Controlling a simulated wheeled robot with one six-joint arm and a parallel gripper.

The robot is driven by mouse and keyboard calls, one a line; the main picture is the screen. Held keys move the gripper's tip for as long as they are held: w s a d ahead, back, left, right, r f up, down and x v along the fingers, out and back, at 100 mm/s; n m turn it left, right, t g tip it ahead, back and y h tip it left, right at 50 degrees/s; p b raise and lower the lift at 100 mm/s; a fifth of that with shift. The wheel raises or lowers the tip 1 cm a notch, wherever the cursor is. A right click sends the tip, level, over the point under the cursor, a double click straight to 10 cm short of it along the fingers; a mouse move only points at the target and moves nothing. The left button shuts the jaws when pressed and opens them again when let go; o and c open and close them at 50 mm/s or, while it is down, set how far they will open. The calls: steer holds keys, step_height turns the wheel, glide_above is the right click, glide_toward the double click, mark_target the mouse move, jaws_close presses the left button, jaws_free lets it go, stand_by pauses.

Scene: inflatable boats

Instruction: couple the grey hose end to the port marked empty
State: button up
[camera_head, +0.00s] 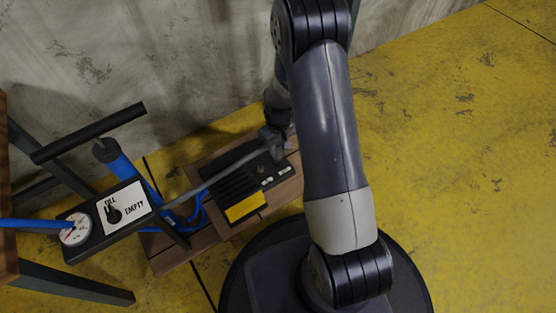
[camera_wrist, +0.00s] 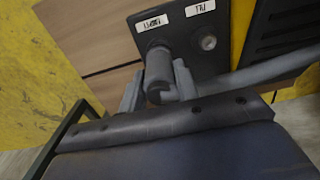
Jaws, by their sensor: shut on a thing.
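The grey hose end (camera_wrist: 158,70) is a short grey cylinder between the two fingers of my gripper (camera_wrist: 158,88), which is shut on it. In the wrist view its far end meets the dark panel (camera_wrist: 182,52) just below the upside-down label EMPTY (camera_wrist: 151,22), covering the port there. I cannot tell whether it is seated or only lined up. The port by the FILL label (camera_wrist: 200,8) is a bare round fitting (camera_wrist: 208,42). In the head view my gripper (camera_head: 272,137) is over the panel's far end, and the grey hose (camera_head: 215,174) runs left from it.
The black unit with a yellow plate (camera_head: 245,207) lies on a wooden plank base (camera_head: 170,262). A blue hand pump (camera_head: 125,168) with a black handle, a gauge (camera_head: 75,229) and a FILL/EMPTY selector (camera_head: 113,213) stand at left. The yellow floor at right is clear.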

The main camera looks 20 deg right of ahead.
steer(key=shift+f+b, duration=0.4)
steer(key=shift+f, duration=0.25)
steer(key=o, duration=1.1)
step_height(320, 180, up, 11)
steer(key=p, duration=0.5)
